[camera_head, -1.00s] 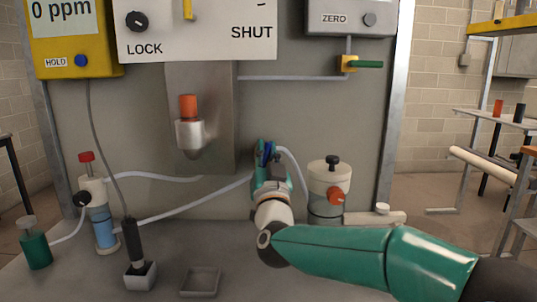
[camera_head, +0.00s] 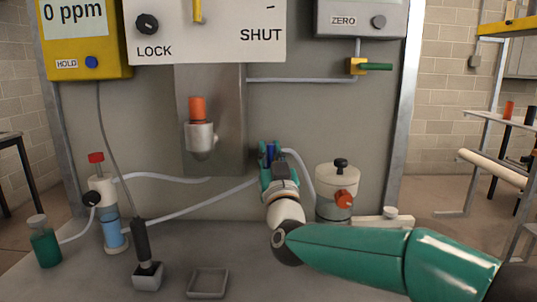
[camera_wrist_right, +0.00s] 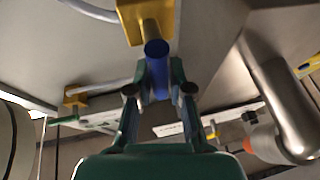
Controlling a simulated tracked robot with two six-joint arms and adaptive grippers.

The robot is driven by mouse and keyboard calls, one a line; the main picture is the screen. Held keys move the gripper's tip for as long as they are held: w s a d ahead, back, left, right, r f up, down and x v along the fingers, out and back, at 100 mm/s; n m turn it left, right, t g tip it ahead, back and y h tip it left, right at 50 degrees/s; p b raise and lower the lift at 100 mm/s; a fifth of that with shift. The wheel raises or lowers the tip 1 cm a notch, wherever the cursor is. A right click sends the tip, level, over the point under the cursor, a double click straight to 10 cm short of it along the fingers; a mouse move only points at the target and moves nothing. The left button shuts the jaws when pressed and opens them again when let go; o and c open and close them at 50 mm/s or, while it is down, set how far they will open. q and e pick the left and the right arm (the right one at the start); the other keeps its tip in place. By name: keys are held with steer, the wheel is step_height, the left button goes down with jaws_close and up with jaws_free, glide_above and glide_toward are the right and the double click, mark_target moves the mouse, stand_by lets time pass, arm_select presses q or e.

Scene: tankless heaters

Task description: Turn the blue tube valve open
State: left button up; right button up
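The blue tube valve has a blue handle (camera_wrist_right: 157,62) and a yellow body (camera_wrist_right: 133,18) in the right wrist view. In the head view only a small part of the blue handle (camera_head: 270,152) shows, in front of the grey back panel, and the yellow body is hidden. My right gripper (camera_head: 271,160) is at the handle, with one green finger on each side of it. In the right wrist view the fingers (camera_wrist_right: 159,78) look closed on the handle, although the contact faces are partly hidden. My left gripper is not in view.
A white-lidded canister (camera_head: 334,185) with an orange knob stands right of my right gripper. A green-handled valve (camera_head: 375,67) is higher on the panel. A metal cup with an orange top (camera_head: 200,136) hangs to the left. An empty tray (camera_head: 224,284) lies on the bench.

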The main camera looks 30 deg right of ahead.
steer(key=shift+o, duration=1.3)
steer(key=shift+f, duration=0.1)
steer(key=v, duration=1.2)
steer(key=shift+f, duration=0.15)
